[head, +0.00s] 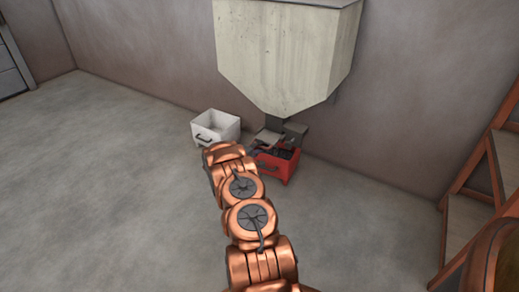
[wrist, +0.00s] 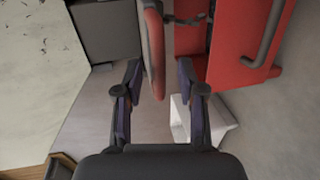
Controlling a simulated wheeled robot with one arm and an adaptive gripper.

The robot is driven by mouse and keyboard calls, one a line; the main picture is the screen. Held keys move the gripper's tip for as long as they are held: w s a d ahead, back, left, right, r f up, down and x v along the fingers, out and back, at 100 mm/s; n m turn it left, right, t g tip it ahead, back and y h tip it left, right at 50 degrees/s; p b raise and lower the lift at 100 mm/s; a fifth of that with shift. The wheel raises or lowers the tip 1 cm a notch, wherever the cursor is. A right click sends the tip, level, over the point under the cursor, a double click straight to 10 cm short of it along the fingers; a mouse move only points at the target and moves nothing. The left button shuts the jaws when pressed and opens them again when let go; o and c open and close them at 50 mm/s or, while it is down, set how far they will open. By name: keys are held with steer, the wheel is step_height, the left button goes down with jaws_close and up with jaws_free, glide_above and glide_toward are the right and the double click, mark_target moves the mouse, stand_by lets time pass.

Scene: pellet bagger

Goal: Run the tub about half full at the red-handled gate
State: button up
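A red tub (head: 277,167) stands on the floor under the hopper's spout (head: 275,124), with dark material inside; its fill level is hard to judge. The red tub (wrist: 235,40) with its dark handle also shows at the upper right of the wrist view. The red gate handle (wrist: 154,40) reaches down between the fingers of my gripper (wrist: 159,74). The fingers are open, with a visible gap on each side of the handle. In the head view my arm hides my gripper and I cannot make out the handle.
The pale hopper (head: 285,55) hangs by the back wall. A white tub (head: 217,127) stands left of the red tub; it also shows in the wrist view (wrist: 218,122). An orange-framed shelf or stair (head: 470,180) is at the right. The floor at left is clear.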

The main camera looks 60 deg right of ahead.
steer(key=shift+x, duration=0.95)
steer(key=shift+a, duration=0.1)
jaws_close()
